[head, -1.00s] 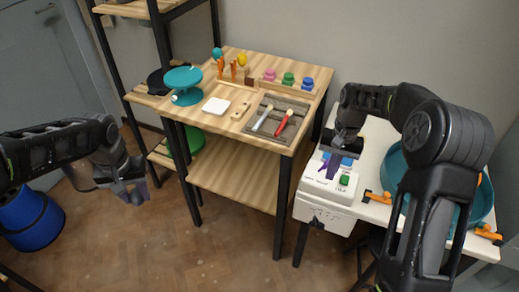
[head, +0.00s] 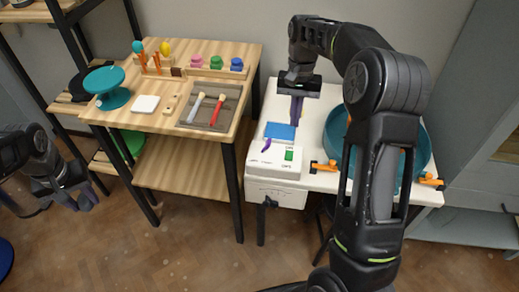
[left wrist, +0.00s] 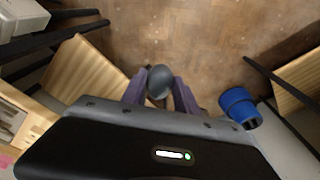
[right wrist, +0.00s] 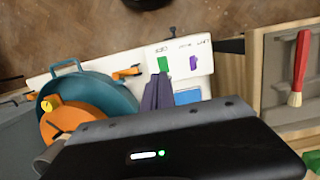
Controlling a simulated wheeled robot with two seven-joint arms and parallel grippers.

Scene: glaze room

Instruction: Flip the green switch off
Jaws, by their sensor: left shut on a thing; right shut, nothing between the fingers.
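The green switch (head: 289,155) sits on the white control box (head: 272,170) at the front of the white table; it also shows in the right wrist view (right wrist: 163,64). I cannot tell which way it is tipped. A purple lever (head: 266,146) stands left of it. My right gripper (head: 297,119) is shut and empty, pointing down above the blue pad (head: 280,132), behind the switch and apart from it. Its fingers (right wrist: 157,88) show near the switch in the right wrist view. My left gripper (head: 76,200) is far left, shut on a dark grey rounded thing (left wrist: 159,82).
A teal basin (head: 415,160) with orange clamps (head: 325,166) stands right of the box, partly hidden by my right arm. The wooden table (head: 190,122) to the left holds a teal stand (head: 107,88) and tools. A blue bucket (left wrist: 240,106) stands on the floor.

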